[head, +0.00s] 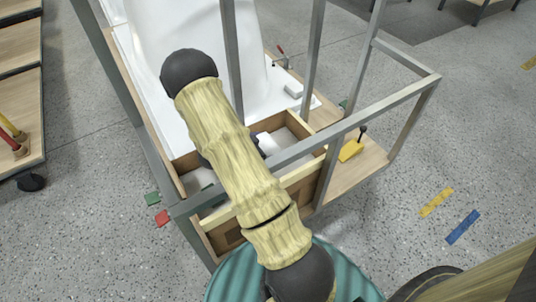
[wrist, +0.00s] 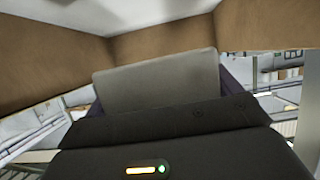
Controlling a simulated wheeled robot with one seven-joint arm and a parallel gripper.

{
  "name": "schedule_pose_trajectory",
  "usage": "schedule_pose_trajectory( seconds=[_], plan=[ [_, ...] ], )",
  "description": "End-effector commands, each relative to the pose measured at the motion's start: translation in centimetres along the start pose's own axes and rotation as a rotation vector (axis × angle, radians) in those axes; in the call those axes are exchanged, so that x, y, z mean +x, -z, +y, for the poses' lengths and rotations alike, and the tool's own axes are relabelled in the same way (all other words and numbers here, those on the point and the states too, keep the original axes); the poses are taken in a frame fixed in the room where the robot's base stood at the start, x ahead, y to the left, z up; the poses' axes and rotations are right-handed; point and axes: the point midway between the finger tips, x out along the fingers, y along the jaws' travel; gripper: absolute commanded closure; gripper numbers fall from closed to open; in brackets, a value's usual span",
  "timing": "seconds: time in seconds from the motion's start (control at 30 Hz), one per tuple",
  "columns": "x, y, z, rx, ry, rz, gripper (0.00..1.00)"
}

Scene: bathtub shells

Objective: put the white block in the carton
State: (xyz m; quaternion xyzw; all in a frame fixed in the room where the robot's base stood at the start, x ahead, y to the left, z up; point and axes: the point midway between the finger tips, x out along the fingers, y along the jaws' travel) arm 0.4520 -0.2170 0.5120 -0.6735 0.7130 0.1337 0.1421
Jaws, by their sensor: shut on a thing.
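The carton (head: 303,191) is an open brown box inside the grey metal frame in the head view. Its brown walls (wrist: 170,42) also fill the upper part of the wrist view. My gripper (wrist: 165,108) is shut on a flat-faced pale grey-white block (wrist: 155,78), which appears to be the white block. The block shows in front of the dark gripper body, with carton walls beyond and beside it. In the head view my arm hides most of the gripper and block, over the carton's opening. Whether the block touches the carton floor cannot be told.
Grey metal posts and rails (head: 400,108) surround the carton. A large white shell (head: 190,45) stands behind it. A yellow item (head: 350,150) sits right of the carton. The floor at right is mostly clear.

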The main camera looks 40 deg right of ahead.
Motion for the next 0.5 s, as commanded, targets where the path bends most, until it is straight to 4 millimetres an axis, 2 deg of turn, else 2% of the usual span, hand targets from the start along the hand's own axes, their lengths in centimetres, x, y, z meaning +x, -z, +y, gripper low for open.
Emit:
schedule_pose_trajectory(
  seconds=[0.13, 0.33, 0.5],
  plan=[
    [0.2, -0.5, 0.0, -0.001, -0.001, 0.0, 0.31],
    [1.3, -3.2, 0.0, -0.002, 0.0, 0.0, 0.31],
    [1.5, -3.5, 0.0, 0.001, 0.0, 0.0, 0.31]
  ],
)
